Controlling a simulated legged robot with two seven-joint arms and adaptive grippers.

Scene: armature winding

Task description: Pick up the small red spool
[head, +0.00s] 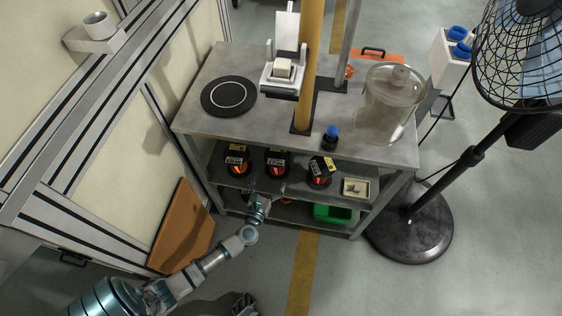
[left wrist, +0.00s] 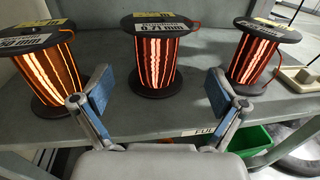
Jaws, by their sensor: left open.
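Three wire spools with black flanges stand upright in a row on the middle shelf. The left spool (head: 237,162) is copper-orange and shows in the left wrist view (left wrist: 48,68). The middle spool (head: 277,163) is red-orange and shows in the left wrist view (left wrist: 156,60). The right spool (head: 319,172) has dark red wire and looks somewhat smaller in the left wrist view (left wrist: 257,58). I cannot tell sizes for sure. My left gripper (head: 266,191) is open and empty in front of the shelf, its fingers (left wrist: 158,88) framing the middle spool without touching it.
A small light tray (head: 356,187) sits right of the spools. A green bin (head: 332,214) is on the lower shelf. The grey tabletop (head: 250,125) overhangs the spools. A brown board (head: 182,228) leans at left; a fan base (head: 410,235) stands at right.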

